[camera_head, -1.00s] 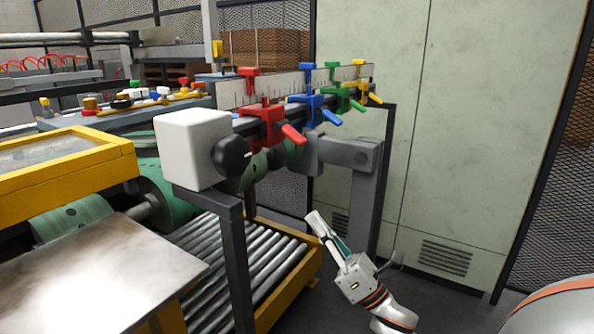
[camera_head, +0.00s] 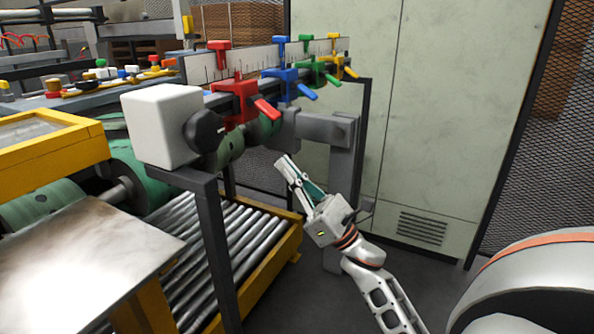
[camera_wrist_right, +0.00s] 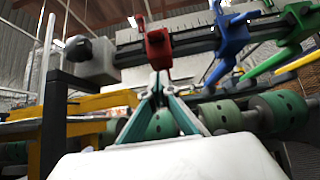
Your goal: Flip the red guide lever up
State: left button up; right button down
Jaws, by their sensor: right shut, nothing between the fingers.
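The red guide (camera_head: 235,101) is clamped on the ruled rail, and its red lever (camera_head: 266,110) slants down to the right in the head view. The red guide also shows in the right wrist view (camera_wrist_right: 157,48), above my fingertips; its lever is hard to make out there. My right gripper (camera_head: 284,162) is below the lever in the head view, pointing up and left. Its fingers (camera_wrist_right: 158,82) are shut with nothing between them. A gap to the lever shows in the head view; contact is not visible. My left gripper is not in view.
Blue (camera_head: 290,85), green (camera_head: 316,72) and yellow (camera_head: 342,65) guides follow along the rail. A white box with a black knob (camera_head: 204,131) is left of the red guide. A grey bracket (camera_head: 325,130) stands behind my gripper. Rollers (camera_head: 225,245) lie lower left.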

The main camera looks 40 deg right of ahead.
aim_at(266, 109)
pick_arm(q)
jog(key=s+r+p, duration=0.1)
jog(key=p, duration=0.2)
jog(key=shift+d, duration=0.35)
pick_arm(e)
notch_tip(266, 109, up, 8)
jog(key=w, duration=0.2)
jog(key=shift+a+f, duration=0.25)
jog(key=shift+a, duration=0.15)
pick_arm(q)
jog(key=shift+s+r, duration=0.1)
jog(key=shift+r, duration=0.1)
